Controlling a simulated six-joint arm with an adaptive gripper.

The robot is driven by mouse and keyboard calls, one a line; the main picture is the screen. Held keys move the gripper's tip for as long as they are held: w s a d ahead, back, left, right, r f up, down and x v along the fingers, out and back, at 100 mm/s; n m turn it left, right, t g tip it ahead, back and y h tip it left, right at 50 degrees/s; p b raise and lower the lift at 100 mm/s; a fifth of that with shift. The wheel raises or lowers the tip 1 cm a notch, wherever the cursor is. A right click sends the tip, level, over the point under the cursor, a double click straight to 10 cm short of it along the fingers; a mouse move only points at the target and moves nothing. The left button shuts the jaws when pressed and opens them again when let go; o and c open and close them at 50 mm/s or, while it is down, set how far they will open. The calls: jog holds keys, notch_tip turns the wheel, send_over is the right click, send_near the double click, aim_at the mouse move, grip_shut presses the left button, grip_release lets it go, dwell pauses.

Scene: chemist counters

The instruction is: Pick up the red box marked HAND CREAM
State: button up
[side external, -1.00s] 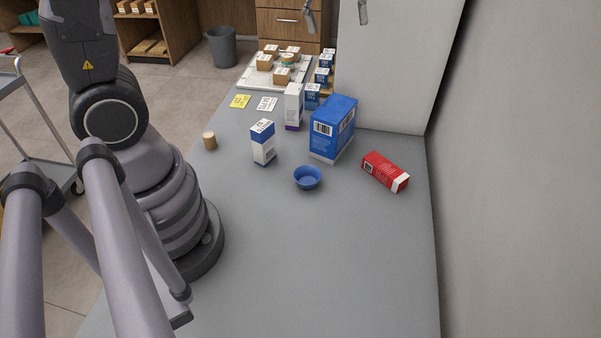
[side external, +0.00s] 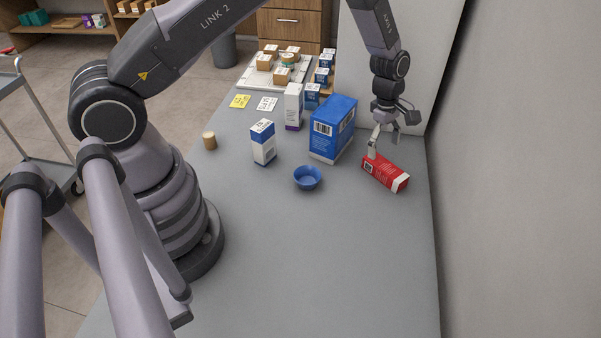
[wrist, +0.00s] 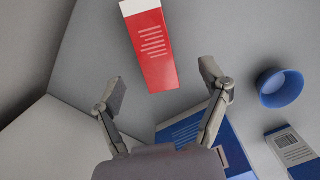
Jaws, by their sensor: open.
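The red box (side external: 386,172) lies flat on the grey counter near the right wall in the side external view. It has white printed lines and a white end; its lettering is too small to read. It also shows in the wrist view (wrist: 154,52), at top centre. My gripper (side external: 384,144) is just above and behind the box's far end, with one fingertip in front of that end in the picture. In the wrist view my gripper (wrist: 161,82) has its fingers spread wide and nothing between them; the box's near end lies just ahead of the fingertips.
A large blue box (side external: 333,129) stands left of my gripper. A blue bowl (side external: 308,178) and a white-and-blue box (side external: 263,143) stand further left. The wall (side external: 510,160) is close on the right. The front of the counter (side external: 320,270) is clear.

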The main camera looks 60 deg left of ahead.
aim_at(386, 166)
jog(key=f, duration=0.2)
jog(key=d+f, duration=0.1)
jog(key=f, duration=0.3)
jog(key=shift+w+d+f, duration=0.2)
jog(key=shift+w+f, duration=0.2)
jog(key=c, duration=1.3)
jog(key=shift+r, duration=0.1)
